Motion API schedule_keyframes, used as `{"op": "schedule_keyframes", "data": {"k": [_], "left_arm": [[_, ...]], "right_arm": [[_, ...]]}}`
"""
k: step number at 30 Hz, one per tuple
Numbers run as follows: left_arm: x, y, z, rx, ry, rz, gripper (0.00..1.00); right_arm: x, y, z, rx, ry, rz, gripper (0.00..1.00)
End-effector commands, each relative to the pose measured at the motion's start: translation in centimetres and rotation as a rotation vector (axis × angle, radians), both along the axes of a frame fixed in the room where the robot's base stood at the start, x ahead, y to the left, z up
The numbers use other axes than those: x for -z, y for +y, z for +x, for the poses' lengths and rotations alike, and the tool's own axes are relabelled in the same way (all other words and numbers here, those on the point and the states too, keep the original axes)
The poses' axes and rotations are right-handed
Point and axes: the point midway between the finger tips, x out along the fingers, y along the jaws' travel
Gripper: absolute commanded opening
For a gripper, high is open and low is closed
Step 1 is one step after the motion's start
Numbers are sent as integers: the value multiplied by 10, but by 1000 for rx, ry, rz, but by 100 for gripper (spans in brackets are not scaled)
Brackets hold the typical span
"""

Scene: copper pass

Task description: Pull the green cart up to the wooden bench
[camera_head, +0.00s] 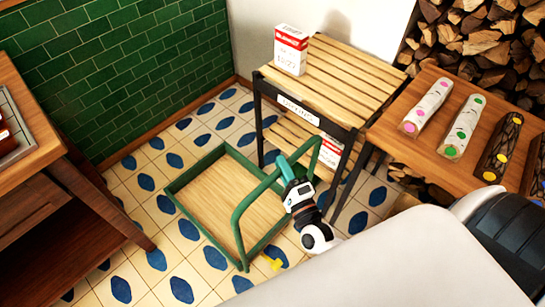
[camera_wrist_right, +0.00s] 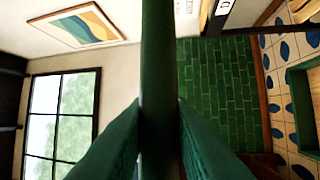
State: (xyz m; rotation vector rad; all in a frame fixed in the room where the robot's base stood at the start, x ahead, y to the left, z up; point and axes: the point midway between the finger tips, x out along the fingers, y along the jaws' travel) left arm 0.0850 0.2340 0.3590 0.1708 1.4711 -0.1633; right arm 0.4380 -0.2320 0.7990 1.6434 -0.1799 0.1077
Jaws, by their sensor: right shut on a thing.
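The green cart (camera_head: 186,215) stands on the tiled floor, with a flat, bare wooden deck and a tall green tube handle (camera_head: 239,222) on its right side. My right gripper (camera_head: 287,168) is shut on the top bar of that handle. In the right wrist view the bar (camera_wrist_right: 159,60) runs upright between the two green fingers (camera_wrist_right: 160,130). A wooden bench-like table (camera_head: 440,88) stands at the right. Another wooden table (camera_head: 45,150) stands at the left; I cannot tell which is the bench meant. My left gripper is out of view.
A slatted rack (camera_head: 345,75) with a black frame stands just behind the cart, carrying a red-and-white box (camera_head: 291,50). Several painted logs (camera_head: 461,125) lie on the right table. A yellow piece (camera_head: 272,262) shows by the cart's near corner. Tiled floor is clear left of the cart.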

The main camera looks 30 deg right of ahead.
Motion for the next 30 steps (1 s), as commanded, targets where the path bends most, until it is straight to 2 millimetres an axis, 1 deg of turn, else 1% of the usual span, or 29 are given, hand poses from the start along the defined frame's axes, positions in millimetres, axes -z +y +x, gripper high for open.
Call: {"op": "schedule_keyframes", "data": {"k": [1, 6, 16, 17, 18, 21, 30], "left_arm": [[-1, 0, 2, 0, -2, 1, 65], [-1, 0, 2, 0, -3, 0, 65], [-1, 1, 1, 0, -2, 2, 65], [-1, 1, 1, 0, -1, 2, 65], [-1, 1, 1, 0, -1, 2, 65], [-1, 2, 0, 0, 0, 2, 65], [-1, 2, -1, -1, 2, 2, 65]], "right_arm": [[2, -1, -6, -3, 7, 0, 0], [2, -3, -12, -2, 6, 0, 0], [2, -3, -13, -3, 6, 0, 0], [2, -3, -13, -3, 6, -1, 21], [2, -3, -13, -3, 5, -1, 28], [2, -4, -12, -2, 4, -1, 41], [2, -4, -14, -1, 2, -1, 41]]}}
